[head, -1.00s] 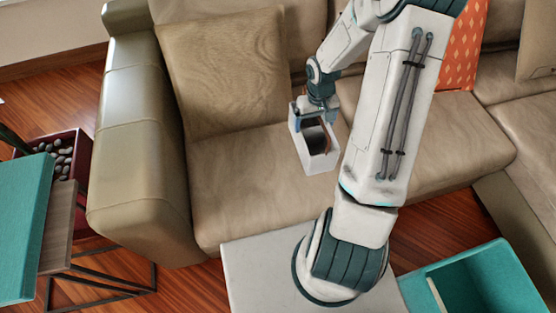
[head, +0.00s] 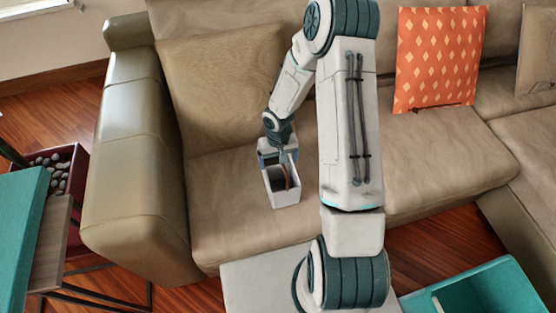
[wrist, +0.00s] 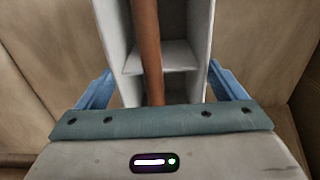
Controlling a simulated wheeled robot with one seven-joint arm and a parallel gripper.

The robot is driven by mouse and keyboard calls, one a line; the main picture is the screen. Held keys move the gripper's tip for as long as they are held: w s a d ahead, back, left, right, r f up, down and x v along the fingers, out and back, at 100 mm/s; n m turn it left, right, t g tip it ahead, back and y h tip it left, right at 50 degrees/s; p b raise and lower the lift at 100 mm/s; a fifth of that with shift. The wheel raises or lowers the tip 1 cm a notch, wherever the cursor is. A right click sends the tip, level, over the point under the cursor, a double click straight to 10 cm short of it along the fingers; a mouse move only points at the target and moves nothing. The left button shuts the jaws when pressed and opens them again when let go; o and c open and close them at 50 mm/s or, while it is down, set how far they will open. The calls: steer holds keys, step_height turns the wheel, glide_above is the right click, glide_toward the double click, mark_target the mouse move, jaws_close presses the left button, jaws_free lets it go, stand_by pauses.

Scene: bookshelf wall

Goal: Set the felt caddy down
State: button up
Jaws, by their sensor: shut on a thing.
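The felt caddy (head: 286,199) is a pale grey open box with a cross divider and a brown strap handle. In the head view it is upright at the left seat of the beige sofa (head: 225,215); I cannot tell whether its base touches the cushion. My gripper (head: 278,158) is at the caddy's far end, shut on it. In the wrist view, the blue fingers of my gripper (wrist: 162,88) lie on either side of the caddy (wrist: 115,35), with the handle (wrist: 147,50) running between them. The caddy's underside is hidden.
The sofa arm (head: 135,150) stands left of the caddy and a back cushion (head: 225,95) behind it. An orange patterned pillow (head: 437,60) is to the right. A pale table (head: 245,285) is in front, with a teal bin (head: 480,285) right of it. Seat around the caddy is clear.

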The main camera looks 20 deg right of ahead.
steer(key=shift+f, duration=0.1)
steer(key=shift+f, duration=0.15)
steer(key=o, duration=1.2)
steer(key=shift+c, duration=0.2)
step_height(320, 180, up, 13)
steer(key=shift+f+p, duration=0.1)
steer(key=shift+p, duration=0.8)
steer(key=s+r+t, duration=0.2)
steer(key=s+r, duration=1.7)
steer(key=r, duration=0.2)
steer(key=shift+s+a+r, duration=0.2)
steer(key=shift+a, duration=0.05)
